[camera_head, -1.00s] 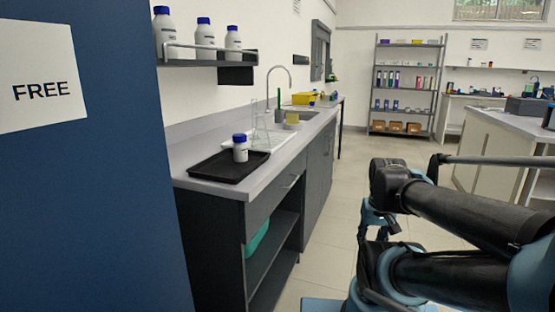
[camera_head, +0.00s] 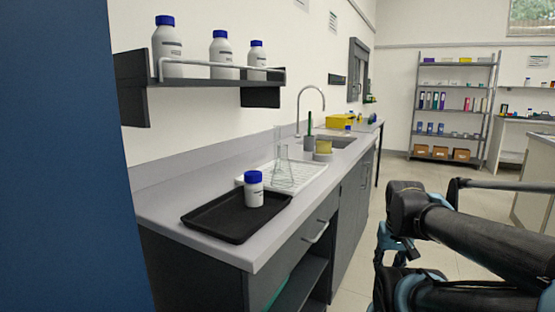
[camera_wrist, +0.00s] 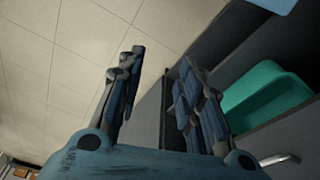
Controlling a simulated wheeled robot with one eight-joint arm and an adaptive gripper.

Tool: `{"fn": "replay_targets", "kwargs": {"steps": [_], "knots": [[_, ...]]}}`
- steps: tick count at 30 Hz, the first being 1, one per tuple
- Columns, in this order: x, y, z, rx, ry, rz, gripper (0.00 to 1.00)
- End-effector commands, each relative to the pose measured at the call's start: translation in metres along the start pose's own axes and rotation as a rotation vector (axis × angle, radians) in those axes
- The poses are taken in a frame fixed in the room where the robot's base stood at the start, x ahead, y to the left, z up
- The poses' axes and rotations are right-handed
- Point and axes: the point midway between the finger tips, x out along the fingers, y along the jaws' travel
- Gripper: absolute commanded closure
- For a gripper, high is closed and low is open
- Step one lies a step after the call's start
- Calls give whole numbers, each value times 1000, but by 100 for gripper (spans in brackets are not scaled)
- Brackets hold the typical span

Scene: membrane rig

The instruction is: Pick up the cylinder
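No object is clearly marked as the cylinder.
A wall shelf (camera_head: 190,83) with blue-capped bottles overhangs the counter (camera_head: 160,205). A blue panel (camera_head: 60,160) blocks the left. A teal bin (camera_wrist: 265,95) sits in the open cabinet. A sink tap (camera_head: 311,92) and yellow box (camera_head: 340,120) stand farther back.

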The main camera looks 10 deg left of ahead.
Motion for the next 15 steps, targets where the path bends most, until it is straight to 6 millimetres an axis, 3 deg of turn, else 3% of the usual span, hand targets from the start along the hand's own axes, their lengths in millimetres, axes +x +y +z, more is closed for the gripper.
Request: {"fn": "replay_targets", "kwargs": {"steps": [5,7,10,15], "knots": [[0,0,0,0,0,0,67],[0,0,0,0,0,0,58],[-11,-2,3,-9,14,-2,57],[-48,-14,-36,-71,28,-19,57]]}}
